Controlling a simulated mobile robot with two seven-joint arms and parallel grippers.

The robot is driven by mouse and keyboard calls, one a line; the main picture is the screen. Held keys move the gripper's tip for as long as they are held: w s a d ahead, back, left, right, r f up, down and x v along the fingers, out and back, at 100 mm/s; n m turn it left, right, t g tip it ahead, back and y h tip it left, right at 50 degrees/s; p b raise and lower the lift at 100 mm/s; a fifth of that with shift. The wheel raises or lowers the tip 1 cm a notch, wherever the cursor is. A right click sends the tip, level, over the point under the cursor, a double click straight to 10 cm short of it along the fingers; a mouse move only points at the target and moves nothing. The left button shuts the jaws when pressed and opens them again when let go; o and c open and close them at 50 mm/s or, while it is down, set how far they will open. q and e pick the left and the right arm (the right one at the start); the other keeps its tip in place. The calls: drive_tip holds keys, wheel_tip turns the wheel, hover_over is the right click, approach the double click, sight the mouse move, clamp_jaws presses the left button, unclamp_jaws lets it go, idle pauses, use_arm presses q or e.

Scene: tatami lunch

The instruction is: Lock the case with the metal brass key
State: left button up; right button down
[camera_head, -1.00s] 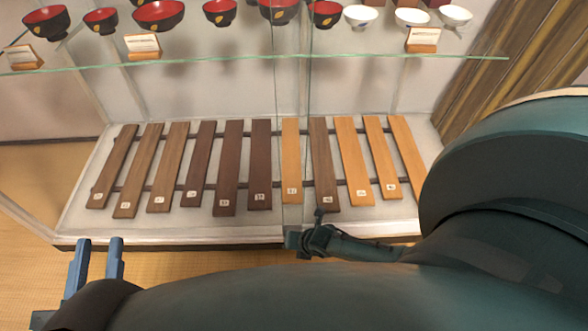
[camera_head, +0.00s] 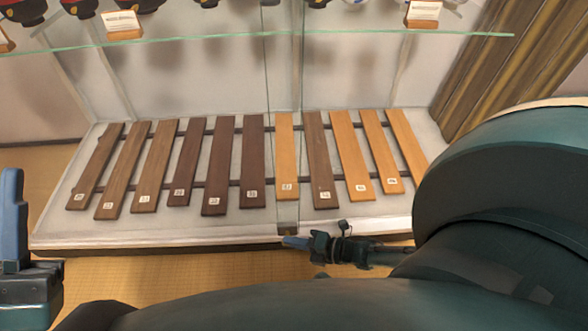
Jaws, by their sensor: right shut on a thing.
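The glass display case (camera_head: 130,238) spans the view, with its glass doors meeting near the middle. A small dark, brownish fitting (camera_head: 288,230) sits at the foot of the door seam, at the case's front edge. My right gripper (camera_head: 290,241) is at that fitting, pointing left along the front edge.
Inside the case, several wooden slats (camera_head: 183,160) with small labels lie on two dark rails. A glass shelf (camera_head: 340,39) above holds bowls and label cards (camera_head: 121,24). Tatami floor (camera_head: 150,270) lies in front. My right arm covers the lower right.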

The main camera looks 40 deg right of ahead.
use_arm(q)
drive_tip(key=shift+r, duration=0.1)
use_arm(e)
drive_tip(key=shift+f+m+t+y, duration=0.2)
drive_tip(key=shift+m+t+y, duration=0.1)
drive_tip(key=shift+t+y, duration=0.25)
idle(0.3)
drive_tip(key=c, duration=1.6)
unclamp_jaws()
